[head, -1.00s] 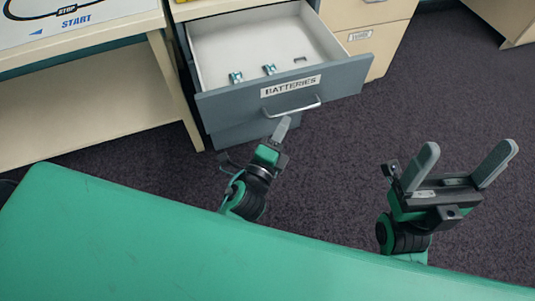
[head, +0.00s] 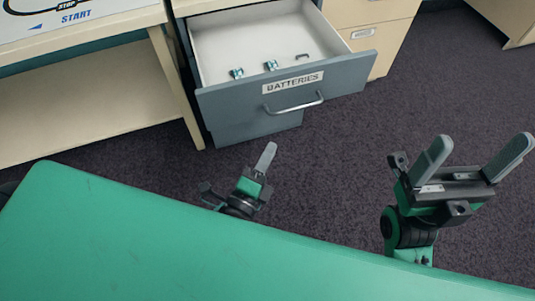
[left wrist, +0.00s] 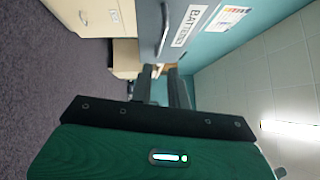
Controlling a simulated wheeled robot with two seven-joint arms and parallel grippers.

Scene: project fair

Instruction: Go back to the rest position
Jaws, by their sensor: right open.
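My left gripper (head: 266,158) is over the floor in front of the open drawer (head: 235,117), apart from its handle (head: 296,106). In the head view it is nearly edge-on, with one finger showing. In the left wrist view its two fingers (left wrist: 163,88) are close together with a narrow gap, and I see nothing held. Whether they are open or shut is unclear. My right gripper (head: 482,157) is open and empty at the right, its fingers wide apart and pointing up.
The grey drawer, labelled BATTERIES, holds two small blue-and-silver batteries (head: 237,73) and a small dark item. A cream table (head: 90,42) with a START mat stands at the left, a cream cabinet (head: 368,32) behind. Dark carpet (head: 420,105) lies clear at the right.

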